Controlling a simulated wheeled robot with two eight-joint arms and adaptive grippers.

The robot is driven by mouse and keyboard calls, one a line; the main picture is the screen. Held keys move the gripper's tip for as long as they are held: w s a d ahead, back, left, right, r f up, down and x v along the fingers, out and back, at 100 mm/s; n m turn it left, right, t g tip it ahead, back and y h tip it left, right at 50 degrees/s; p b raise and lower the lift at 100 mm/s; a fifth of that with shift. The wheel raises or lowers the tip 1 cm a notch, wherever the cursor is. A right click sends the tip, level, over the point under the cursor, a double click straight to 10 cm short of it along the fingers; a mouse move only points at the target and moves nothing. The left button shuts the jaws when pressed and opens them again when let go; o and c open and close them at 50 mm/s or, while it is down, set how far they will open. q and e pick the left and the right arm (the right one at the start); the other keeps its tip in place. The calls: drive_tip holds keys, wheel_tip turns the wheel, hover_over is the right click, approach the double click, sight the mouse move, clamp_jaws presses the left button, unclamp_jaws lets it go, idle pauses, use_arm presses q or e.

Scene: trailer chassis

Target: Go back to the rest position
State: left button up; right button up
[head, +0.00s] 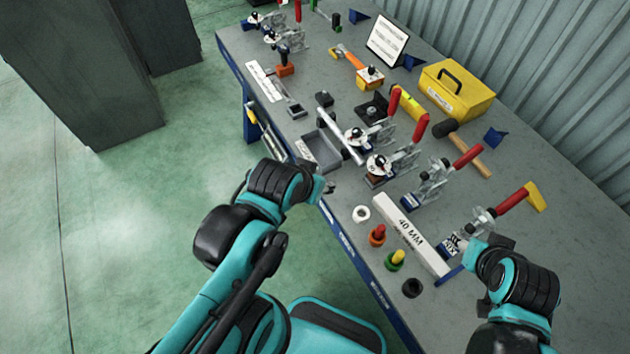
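My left arm comes in from the lower left, and its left gripper (328,187) is at the near edge of the grey workbench (565,120), beside a grey tray. Its fingers are small and mostly hidden behind the wrist. My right arm is at the lower right. Its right gripper (478,250) is close to the nearest red-handled toggle clamp (480,222) and the right end of the white 40 MM bar (411,234). I cannot tell whether it touches the clamp or whether either gripper holds anything.
Several red-handled clamps stand along the bench. A yellow toolbox (456,92) and hammer (462,146) are further back. Open floor lies left.

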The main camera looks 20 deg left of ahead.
drive_tip(key=shift+w+f, duration=0.1)
wheel_tip(320, 180, down, 4)
drive_tip(key=b, duration=0.4)
idle(0.9)
